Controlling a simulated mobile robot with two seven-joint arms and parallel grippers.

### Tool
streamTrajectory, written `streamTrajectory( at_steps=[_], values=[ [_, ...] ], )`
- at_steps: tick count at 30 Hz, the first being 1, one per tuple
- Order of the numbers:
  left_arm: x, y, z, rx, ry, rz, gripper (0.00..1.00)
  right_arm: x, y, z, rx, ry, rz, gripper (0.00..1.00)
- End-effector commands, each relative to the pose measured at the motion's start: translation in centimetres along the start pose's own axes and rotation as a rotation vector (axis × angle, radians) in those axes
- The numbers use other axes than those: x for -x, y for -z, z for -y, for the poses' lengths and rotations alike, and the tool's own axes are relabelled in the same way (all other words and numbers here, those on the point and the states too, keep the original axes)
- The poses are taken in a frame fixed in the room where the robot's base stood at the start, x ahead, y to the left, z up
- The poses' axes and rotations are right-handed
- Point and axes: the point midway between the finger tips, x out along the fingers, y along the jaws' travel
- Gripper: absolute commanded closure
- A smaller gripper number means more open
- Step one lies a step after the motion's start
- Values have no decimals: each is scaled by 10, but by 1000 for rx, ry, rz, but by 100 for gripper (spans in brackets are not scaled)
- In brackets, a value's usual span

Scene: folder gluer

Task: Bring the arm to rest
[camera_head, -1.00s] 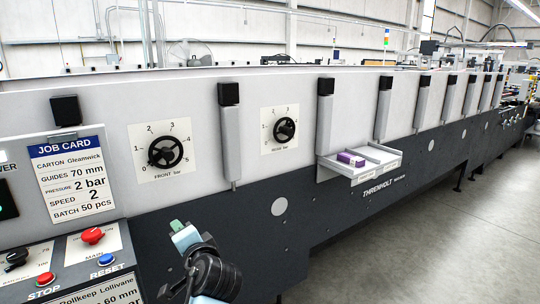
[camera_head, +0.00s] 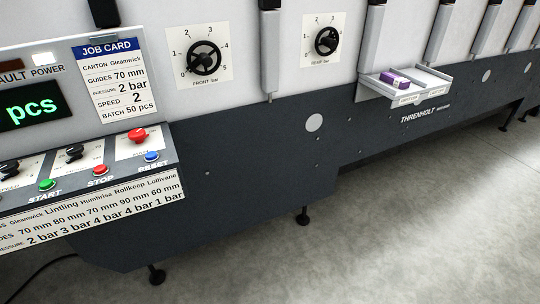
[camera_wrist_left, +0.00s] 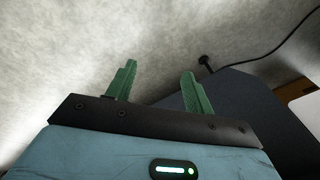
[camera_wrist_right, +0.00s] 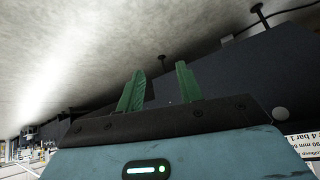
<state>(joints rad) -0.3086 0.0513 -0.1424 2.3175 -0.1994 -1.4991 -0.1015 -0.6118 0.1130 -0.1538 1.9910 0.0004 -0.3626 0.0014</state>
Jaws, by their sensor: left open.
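My left gripper (camera_wrist_left: 158,85) shows in the left wrist view with its two green fingers apart and nothing between them. Grey floor and part of the dark machine base lie beyond it. My right gripper (camera_wrist_right: 160,88) shows in the right wrist view, also with its green fingers apart and empty. The dark machine side is behind its fingertips. Neither arm shows in the head view now. Neither gripper touches anything that I can see.
The folder gluer's dark lower side (camera_head: 240,160) runs across the head view. The control panel (camera_head: 90,170) is at left, below the job card (camera_head: 109,80). Front dial (camera_head: 203,57) and rear dial (camera_head: 327,41) are on the machine. A tray (camera_head: 408,99) holds purple cartons (camera_head: 394,82). Floor (camera_head: 400,230) is clear.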

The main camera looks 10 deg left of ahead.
Motion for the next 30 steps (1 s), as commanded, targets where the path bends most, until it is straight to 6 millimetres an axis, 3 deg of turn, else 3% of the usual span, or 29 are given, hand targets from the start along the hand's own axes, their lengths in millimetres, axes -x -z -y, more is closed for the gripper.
streamTrajectory(
  at_steps=[1, 3, 11, 23, 30],
  values=[
    [5, -20, -5, 10, -29, 33, 48, 0, 1, 0, 0, 0, -1, 64],
    [12, -41, -12, 25, -69, 68, 48, -1, 2, 0, 1, 0, -3, 64],
    [43, -105, -34, 70, -192, 189, 48, -2, 8, -1, 2, -1, -16, 64],
    [4, -61, -41, 93, -182, -109, 48, 5, 36, -3, 9, -7, -64, 64],
    [-13, -30, -46, 112, -174, -380, 48, 13, 47, -4, 13, -11, -80, 64]
  ],
)
